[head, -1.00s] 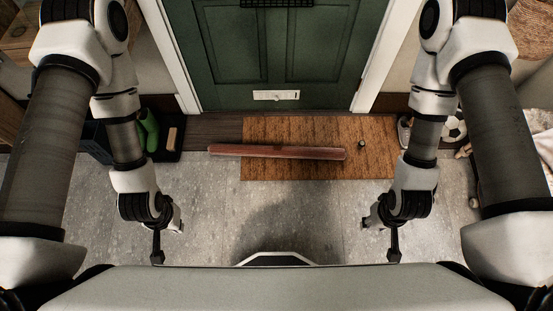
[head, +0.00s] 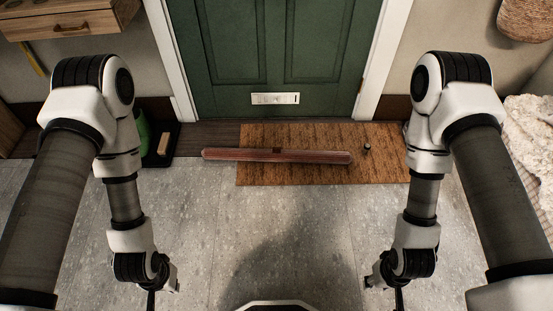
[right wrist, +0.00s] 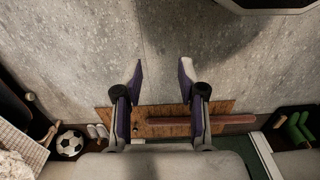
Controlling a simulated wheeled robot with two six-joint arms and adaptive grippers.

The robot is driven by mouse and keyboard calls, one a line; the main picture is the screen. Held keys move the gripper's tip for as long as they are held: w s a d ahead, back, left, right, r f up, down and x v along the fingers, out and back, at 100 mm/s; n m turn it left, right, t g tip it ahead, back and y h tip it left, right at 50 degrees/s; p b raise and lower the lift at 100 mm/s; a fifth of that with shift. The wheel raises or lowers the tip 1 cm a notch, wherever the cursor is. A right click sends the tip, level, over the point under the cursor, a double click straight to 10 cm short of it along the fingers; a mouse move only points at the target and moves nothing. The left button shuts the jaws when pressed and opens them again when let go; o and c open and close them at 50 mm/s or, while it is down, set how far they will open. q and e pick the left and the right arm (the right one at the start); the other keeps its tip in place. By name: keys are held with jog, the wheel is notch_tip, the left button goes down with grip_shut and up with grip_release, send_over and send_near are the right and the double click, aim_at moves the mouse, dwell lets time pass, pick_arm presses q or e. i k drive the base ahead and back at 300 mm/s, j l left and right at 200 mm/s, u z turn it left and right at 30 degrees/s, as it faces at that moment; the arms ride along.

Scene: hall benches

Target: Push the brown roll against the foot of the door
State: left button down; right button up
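The brown roll (head: 225,154) lies crosswise, mostly on the doormat, its left end reaching past the mat's left edge. The green door (head: 265,45) is shut behind it, with a strip of mat and floor between them. In the right wrist view the roll (right wrist: 230,119) shows beyond the fingers, partly hidden by one. My left gripper (head: 164,289) and right gripper (head: 384,288) are low in the head view, on the near side of the roll and apart from it. In the right wrist view the right gripper (right wrist: 162,70) is open and empty. The left one's fingers look spread.
The coir doormat (head: 300,176) carries a small dark object (head: 367,148) just right of the roll. Green boots (right wrist: 298,130) stand to one side. A football (right wrist: 70,144) and pale shoes (right wrist: 97,131) lie on the other. The grey floor (head: 215,215) before the mat is clear.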

aim_at(275, 154)
jog(key=i+j, duration=0.2)
jog(key=i, duration=0.2)
jog(key=i+j, duration=0.15)
jog(key=i, duration=0.25)
jog(key=i+j, duration=0.2)
jog(key=i, duration=0.2)
jog(key=i+j, duration=0.15)
jog(key=i, duration=0.25)
jog(key=z, duration=0.05)
